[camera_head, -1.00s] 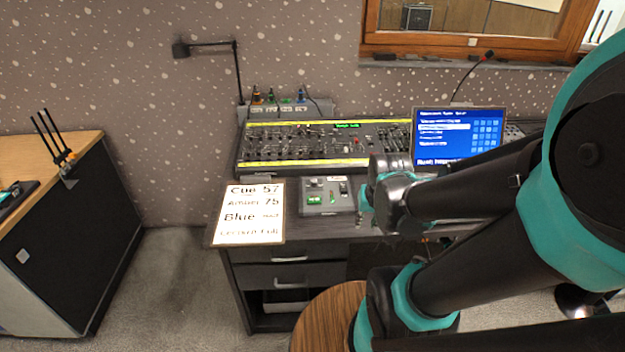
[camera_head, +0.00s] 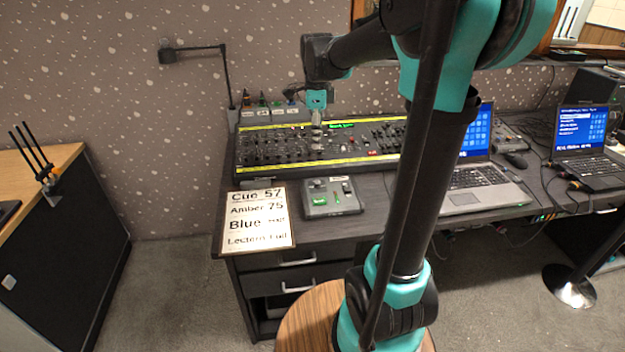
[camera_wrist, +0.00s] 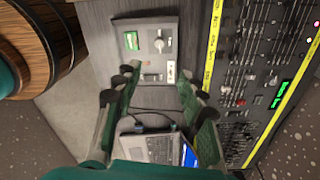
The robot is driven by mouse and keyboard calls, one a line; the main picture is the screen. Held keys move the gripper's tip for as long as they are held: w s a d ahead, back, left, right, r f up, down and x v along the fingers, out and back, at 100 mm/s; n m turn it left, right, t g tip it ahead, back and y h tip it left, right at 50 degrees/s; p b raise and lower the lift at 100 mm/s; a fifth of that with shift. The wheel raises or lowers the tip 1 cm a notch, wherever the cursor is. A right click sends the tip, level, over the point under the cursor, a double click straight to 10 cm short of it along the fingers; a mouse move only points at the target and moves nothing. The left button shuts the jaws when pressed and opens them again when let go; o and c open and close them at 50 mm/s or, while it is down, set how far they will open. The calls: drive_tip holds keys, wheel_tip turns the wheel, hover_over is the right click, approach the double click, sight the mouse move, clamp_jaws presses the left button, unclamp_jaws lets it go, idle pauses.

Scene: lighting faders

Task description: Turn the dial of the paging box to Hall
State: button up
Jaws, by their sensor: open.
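The paging box (camera_head: 331,197) is a small grey box on the desk, just in front of the mixing console. In the wrist view, the grey box (camera_wrist: 149,25) has a small green screen and a pale round dial (camera_wrist: 159,44). The dial's setting is too small to read. My gripper (camera_head: 316,120) is up over the console, behind the paging box, pointing down and apart from the box. In the wrist view its fingers (camera_wrist: 155,85) are spread with nothing between them, and the box shows beyond the tips.
The console (camera_head: 270,168) with yellow strips spans the desk behind the box. A printed cue sheet (camera_head: 257,222) lies to the left. A laptop (camera_head: 485,195) stands to the right. A lamp arm (camera_head: 195,48) is on the wall. A round wooden top (camera_head: 300,315) is in front.

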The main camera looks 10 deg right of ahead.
sight(317, 181)
drive_tip(key=f, duration=1.1)
drive_tip(key=w+f, duration=0.1)
drive_tip(key=f, duration=0.5)
drive_tip(key=shift+d+f, duration=0.1)
drive_tip(key=shift+d, duration=0.05)
clamp_jaws()
